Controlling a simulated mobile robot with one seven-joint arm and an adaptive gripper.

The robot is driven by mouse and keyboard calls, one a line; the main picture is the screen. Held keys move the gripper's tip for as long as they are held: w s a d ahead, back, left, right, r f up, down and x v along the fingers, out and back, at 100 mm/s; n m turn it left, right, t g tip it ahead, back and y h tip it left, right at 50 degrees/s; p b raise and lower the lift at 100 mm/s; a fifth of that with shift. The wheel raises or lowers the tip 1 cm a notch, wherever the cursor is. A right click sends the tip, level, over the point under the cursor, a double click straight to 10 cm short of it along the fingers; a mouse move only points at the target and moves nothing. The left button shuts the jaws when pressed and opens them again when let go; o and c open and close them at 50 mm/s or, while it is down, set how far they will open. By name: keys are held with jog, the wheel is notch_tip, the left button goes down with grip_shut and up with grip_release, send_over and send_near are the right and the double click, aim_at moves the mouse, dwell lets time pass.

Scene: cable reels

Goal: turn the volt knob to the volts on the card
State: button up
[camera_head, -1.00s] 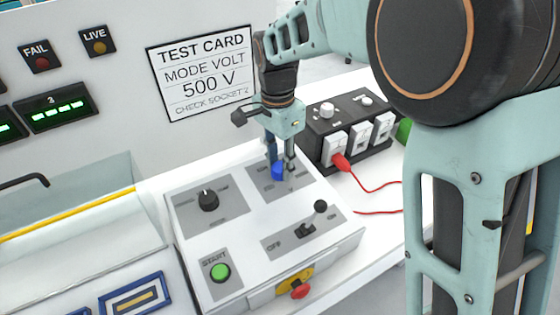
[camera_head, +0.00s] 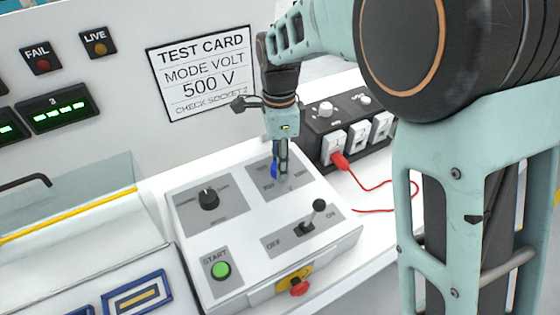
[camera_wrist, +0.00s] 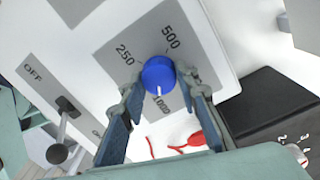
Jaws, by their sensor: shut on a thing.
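The test card (camera_head: 203,72) on the wall reads MODE VOLT 500 V. The blue volt knob (camera_head: 274,171) sits on the grey plate at the panel's upper right, partly hidden by my fingers. In the wrist view the knob (camera_wrist: 158,72) shows clearly, with labels 250, 500 (camera_wrist: 171,38) and 1000 around it. Its white mark points down in the picture, towards 1000 and away from 500. My gripper (camera_head: 280,172) reaches down from above and is shut on the knob, one finger on each side; the fingertips also show in the wrist view (camera_wrist: 160,82).
Beside the volt knob are a black mode knob (camera_head: 208,198), a green START button (camera_head: 221,270) and an OFF/ON lever (camera_head: 318,206). A black socket box (camera_head: 345,135) with a red plug and cable (camera_head: 370,190) stands behind at the right.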

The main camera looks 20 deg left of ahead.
jog(key=o, duration=1.2)
jog(key=shift+c, duration=0.2)
notch_tip(320, 180, up, 12)
jog(key=shift+w+a, duration=0.15)
jog(key=shift+w, duration=0.05)
